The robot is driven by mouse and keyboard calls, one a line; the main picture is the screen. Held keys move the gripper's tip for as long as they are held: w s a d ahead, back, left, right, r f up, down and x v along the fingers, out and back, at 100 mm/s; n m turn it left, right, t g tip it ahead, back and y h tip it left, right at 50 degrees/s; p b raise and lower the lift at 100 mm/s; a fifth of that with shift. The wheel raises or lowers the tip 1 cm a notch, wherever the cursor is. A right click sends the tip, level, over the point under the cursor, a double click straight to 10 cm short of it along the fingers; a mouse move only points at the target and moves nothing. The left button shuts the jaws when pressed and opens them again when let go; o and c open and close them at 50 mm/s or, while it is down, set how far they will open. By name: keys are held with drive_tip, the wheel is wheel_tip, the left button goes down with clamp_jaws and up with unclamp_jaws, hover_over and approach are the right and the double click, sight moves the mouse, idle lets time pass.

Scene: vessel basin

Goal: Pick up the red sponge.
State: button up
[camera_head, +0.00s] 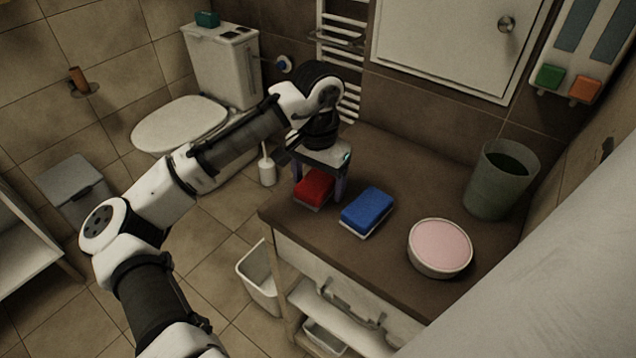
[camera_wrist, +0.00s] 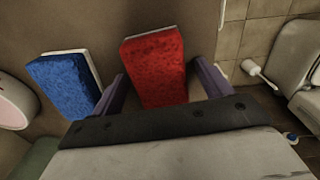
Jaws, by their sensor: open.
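The red sponge (camera_head: 314,188) lies on the brown counter near its left edge, beside the blue sponge. My gripper (camera_head: 318,190) is above and around it, pointing down with its fingers apart. In the wrist view the red sponge (camera_wrist: 155,68) shows between the two purple fingers of my gripper (camera_wrist: 163,90), with a gap visible on each side. The fingers look open and not clamped on it. Part of the sponge is hidden behind the gripper's palm in the wrist view.
A blue sponge (camera_head: 367,211) lies close to the right, and in the wrist view it (camera_wrist: 66,86) is near one finger. A round bowl with a pink top (camera_head: 440,248) and a grey-green bucket (camera_head: 499,182) stand farther right on the counter (camera_head: 400,160). A wall cabinet (camera_head: 440,45) hangs behind.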

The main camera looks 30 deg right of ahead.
sight(318, 179)
drive_tip(key=c, duration=1)
drive_tip(key=shift+r, duration=0.15)
drive_tip(key=shift+c, duration=0.2)
wheel_tip(318, 179, up, 20)
